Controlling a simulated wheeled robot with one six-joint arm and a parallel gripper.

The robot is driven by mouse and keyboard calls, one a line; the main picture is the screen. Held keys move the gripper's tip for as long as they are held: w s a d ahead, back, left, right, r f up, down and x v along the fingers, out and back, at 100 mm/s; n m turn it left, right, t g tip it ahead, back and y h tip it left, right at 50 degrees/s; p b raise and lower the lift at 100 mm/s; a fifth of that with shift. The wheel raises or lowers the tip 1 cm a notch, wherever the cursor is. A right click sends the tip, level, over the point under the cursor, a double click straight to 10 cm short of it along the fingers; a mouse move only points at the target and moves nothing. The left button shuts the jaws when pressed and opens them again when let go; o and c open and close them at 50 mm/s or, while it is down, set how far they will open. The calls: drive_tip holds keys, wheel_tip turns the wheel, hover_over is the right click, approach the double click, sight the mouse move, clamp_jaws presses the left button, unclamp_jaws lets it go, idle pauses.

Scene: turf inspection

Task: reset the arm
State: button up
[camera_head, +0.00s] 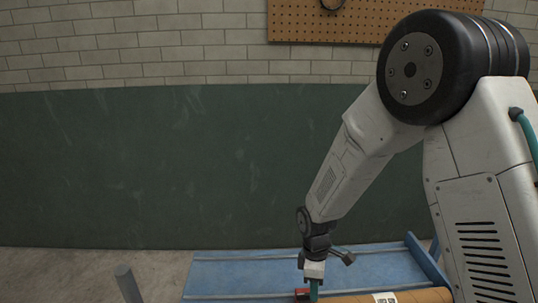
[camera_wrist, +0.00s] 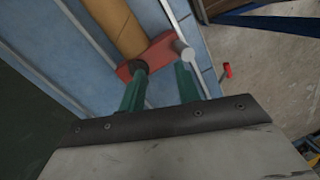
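My gripper (camera_head: 313,287) points down at the bottom of the head view, low over a blue surface (camera_head: 240,268). In the wrist view my gripper (camera_wrist: 160,78) has two green fingers standing apart, with a gap between them. A red piece (camera_wrist: 155,52) with rounded ends lies just beyond the fingertips, at the end of an orange-brown tube (camera_wrist: 112,25). I cannot tell whether the fingers touch the red piece. The red piece also shows beside my gripper in the head view (camera_head: 302,293). My arm is bent, reaching down from the right.
The tube (camera_head: 420,296) with a white label lies along the blue surface's near side. A grey post (camera_head: 128,284) stands at the lower left. A green and brick wall (camera_head: 150,165) with a pegboard (camera_head: 350,28) is behind. Bare floor shows at the left.

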drive_tip(key=s+d+r+m+t, duration=0.1)
drive_tip(key=s+d+r+m, duration=0.3)
drive_tip(key=s+r, duration=0.4)
drive_tip(key=s+d+r+m+t, duration=0.1)
drive_tip(key=s+d+r+m, duration=0.4)
drive_tip(key=s+r, duration=0.3)
drive_tip(key=s+d+r+m+t, duration=0.1)
drive_tip(key=s+d+r+m, duration=0.3)
drive_tip(key=s+r, duration=0.5)
wheel_tip(320, 180, up, 4)
drive_tip(key=shift+d+r+m+y, duration=0.2)
drive_tip(key=shift+m+y, duration=0.1)
drive_tip(key=shift+m, duration=0.6)
